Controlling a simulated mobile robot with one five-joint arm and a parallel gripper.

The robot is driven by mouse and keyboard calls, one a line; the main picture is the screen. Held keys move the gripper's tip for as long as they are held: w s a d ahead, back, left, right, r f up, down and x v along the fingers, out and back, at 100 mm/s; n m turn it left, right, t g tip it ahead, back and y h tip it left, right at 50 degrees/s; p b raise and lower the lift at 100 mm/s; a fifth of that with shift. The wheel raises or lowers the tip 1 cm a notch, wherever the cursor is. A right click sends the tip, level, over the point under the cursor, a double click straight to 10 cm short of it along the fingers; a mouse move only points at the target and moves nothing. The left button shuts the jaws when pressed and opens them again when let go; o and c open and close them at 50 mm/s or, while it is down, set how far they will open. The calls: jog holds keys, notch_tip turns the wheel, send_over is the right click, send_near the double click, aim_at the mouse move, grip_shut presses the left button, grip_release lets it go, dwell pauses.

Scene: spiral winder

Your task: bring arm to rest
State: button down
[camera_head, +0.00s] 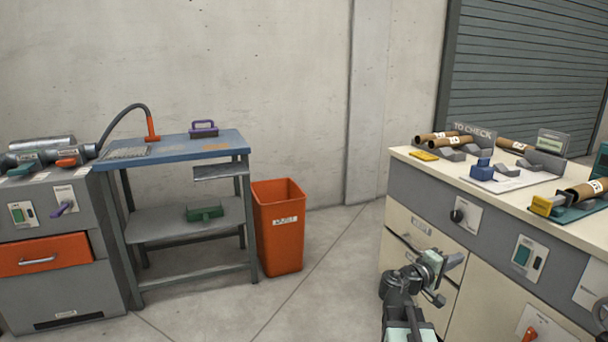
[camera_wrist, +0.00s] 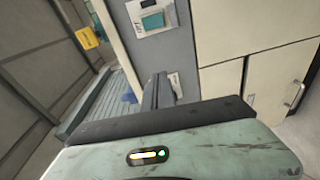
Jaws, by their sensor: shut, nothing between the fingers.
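My gripper (camera_head: 452,264) is at the lower right of the head view, in front of the cream and grey cabinet (camera_head: 408,222). Its fingers look closed, with nothing held between them. In the wrist view, my gripper (camera_wrist: 158,92) shows as a dark finger shape pointing away from the pale green housing, towards the cabinet front. A gap to the cabinet is hard to judge. My arm folds up from the bottom edge of the head view.
An orange bin (camera_head: 279,240) stands on the floor beside a blue-topped bench (camera_head: 180,147). A grey machine with an orange drawer (camera_head: 42,254) is at far left. Cardboard tubes (camera_head: 436,136) lie on the cabinet top. The floor between bin and cabinet is clear.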

jog(key=s+a+f+m+g+y, duration=0.35)
jog(key=a+f+y, duration=0.55)
jog(key=a+f, duration=0.85)
jog(key=s+a+f+g+y, duration=0.2)
jog(key=s+a+f+y, duration=0.15)
jog(key=a, duration=0.35)
jog(key=s+a+f+g+y, duration=0.1)
jog(key=s+a+f+y, duration=0.1)
jog(key=s+a+y, duration=0.35)
notch_tip(320, 180, up, 36)
jog(key=w+a+h+p, duration=0.1)
jog(key=h+p, duration=0.1)
jog(key=p, duration=3.4)
jog(key=shift+w+a+r, duration=0.15)
jog(key=shift+w+a, duration=0.1)
jog(key=shift+m, duration=0.25)
jog(key=shift+d, duration=0.15)
